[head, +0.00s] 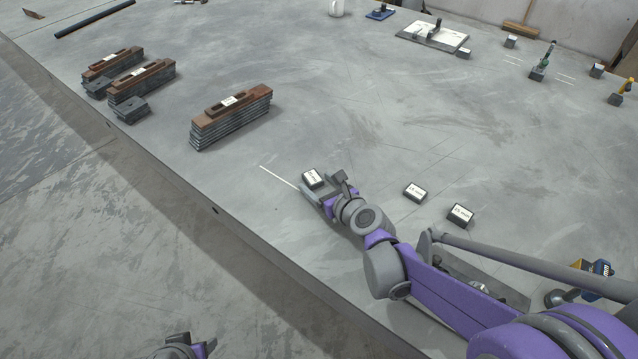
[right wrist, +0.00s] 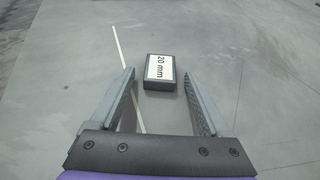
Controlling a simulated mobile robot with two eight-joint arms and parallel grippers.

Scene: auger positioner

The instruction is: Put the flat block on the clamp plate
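A small dark block with a white "20 mm" label (head: 313,178) lies on the table; it also shows in the right wrist view (right wrist: 160,70). My right gripper (right wrist: 159,76) is open, one finger to each side of this block in the picture, with visible gaps; whether the tips are down at its height I cannot tell. It also shows in the head view (head: 326,183). Two similar labelled blocks lie to the right, one nearer (head: 460,213) and one farther (head: 414,193). A pale plate with a dark clamp-like part (head: 434,36) lies far back. My left gripper (head: 181,346) is partly cut off at the bottom edge.
Stacks of dark plates with brown tops (head: 231,119) stand at left. A green-topped tool (head: 542,63) and a yellow one (head: 622,91) stand at back right. A thin white line (head: 278,177) marks the table.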

